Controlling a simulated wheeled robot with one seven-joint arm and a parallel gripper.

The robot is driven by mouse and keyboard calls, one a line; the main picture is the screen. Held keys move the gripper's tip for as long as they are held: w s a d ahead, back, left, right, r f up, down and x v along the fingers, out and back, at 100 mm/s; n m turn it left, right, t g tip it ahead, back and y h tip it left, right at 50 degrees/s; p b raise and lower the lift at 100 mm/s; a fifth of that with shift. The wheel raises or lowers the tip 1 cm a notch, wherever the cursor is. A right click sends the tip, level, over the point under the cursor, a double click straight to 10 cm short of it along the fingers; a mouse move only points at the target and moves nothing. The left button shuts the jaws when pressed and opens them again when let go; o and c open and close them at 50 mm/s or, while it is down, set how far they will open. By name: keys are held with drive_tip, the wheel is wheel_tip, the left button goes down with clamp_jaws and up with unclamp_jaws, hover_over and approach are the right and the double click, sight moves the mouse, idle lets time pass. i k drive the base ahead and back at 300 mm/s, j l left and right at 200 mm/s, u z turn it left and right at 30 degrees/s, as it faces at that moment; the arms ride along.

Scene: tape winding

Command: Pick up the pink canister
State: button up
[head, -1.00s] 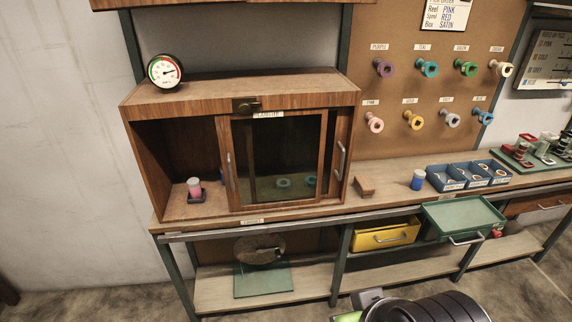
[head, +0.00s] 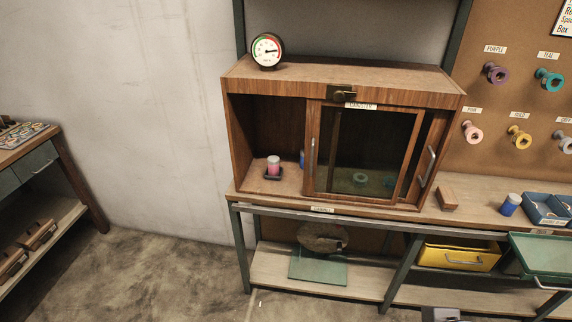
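The pink canister (head: 273,166) has a pale lid and stands upright on a small dark base (head: 273,175) in the open left part of the wooden cabinet (head: 262,92). A glass sliding door (head: 365,150) covers the cabinet's middle and right part. A blue object (head: 302,159) shows partly behind the door's left edge. My gripper is not in view, so its state is hidden.
A dial gauge (head: 267,51) stands on the cabinet top. A wooden block (head: 447,199) and a blue canister (head: 510,205) stand on the bench to the right. A yellow drawer (head: 458,256) is below. The floor at left is clear, with another bench (head: 60,160) beyond.

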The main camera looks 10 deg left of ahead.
sight(273, 161)
drive_tip(key=i+j+u, duration=0.45)
drive_tip(key=i+j, duration=1.4)
